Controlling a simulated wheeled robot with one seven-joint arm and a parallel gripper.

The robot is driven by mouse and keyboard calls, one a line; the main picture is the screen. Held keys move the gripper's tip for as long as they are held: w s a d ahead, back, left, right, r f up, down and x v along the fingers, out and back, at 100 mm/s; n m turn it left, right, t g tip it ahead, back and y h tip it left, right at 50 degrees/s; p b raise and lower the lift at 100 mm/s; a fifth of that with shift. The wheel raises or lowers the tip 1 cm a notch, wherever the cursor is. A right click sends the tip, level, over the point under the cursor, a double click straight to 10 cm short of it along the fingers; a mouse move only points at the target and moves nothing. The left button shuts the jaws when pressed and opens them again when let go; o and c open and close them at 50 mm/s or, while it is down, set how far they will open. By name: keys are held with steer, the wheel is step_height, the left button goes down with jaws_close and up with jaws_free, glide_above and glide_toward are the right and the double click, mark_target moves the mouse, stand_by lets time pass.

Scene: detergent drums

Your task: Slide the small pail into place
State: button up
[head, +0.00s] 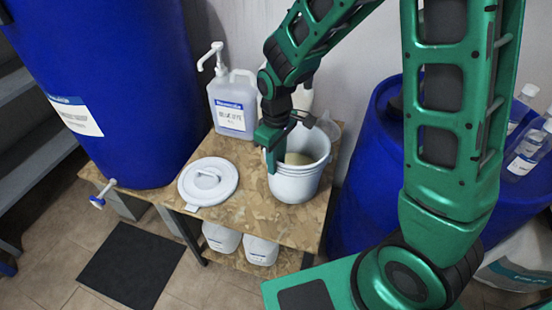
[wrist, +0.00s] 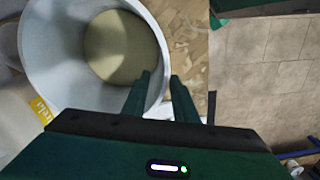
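The small white pail (head: 296,184) stands upright and lidless on a chipboard-topped table, near its right end. Pale beige contents show inside. My gripper (head: 271,160) reaches down at the pail's left rim in the head view. In the wrist view, the pail (wrist: 48,70) fills the upper left. The fingers of my gripper (wrist: 161,82) stand apart, one inside the pail and one outside, with the rim between them. I cannot tell whether either finger touches the wall.
A white lid (head: 209,181) lies on the table (head: 245,217), left of the pail. A labelled pump jug (head: 232,105) stands behind. The table's front strip is clear.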

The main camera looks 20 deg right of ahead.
jaws_close()
stand_by(1.2)
